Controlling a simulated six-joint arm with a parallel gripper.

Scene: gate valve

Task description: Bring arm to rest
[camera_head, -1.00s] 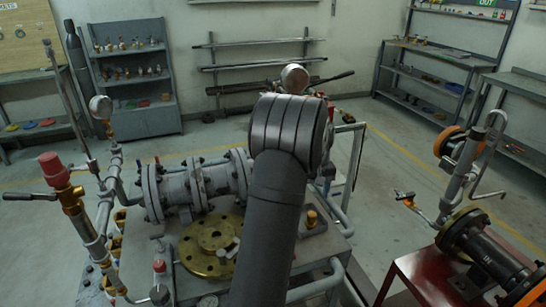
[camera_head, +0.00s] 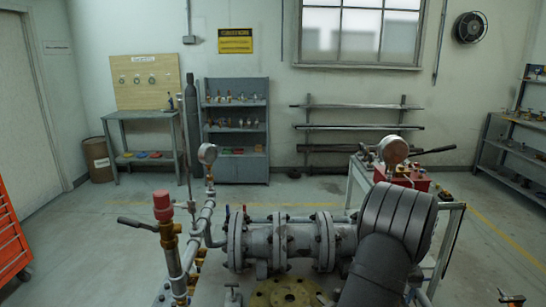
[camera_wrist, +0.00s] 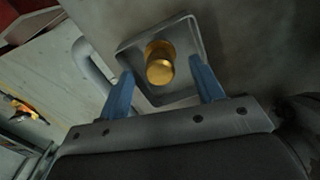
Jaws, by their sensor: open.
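My gripper (camera_wrist: 165,88) is open in the wrist view, its two blue fingers apart. A brass cylindrical knob (camera_wrist: 160,64) on a square grey plate (camera_wrist: 185,35) shows beyond and between the fingertips; I cannot tell whether either finger touches the plate. In the head view my dark grey arm covers the right part of the pipe assembly, and the gripper itself is hidden there. The flanged grey pipe (camera_head: 282,243) runs across the bench, with a brass round flange (camera_head: 285,293) in front of it.
A red-capped valve with a lever (camera_head: 165,215) and a pressure gauge (camera_head: 208,154) stand left of the pipe. Another gauge (camera_head: 392,151) and a red box (camera_head: 412,180) are behind my arm. Shelves (camera_head: 237,130) line the back wall, with open floor before them.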

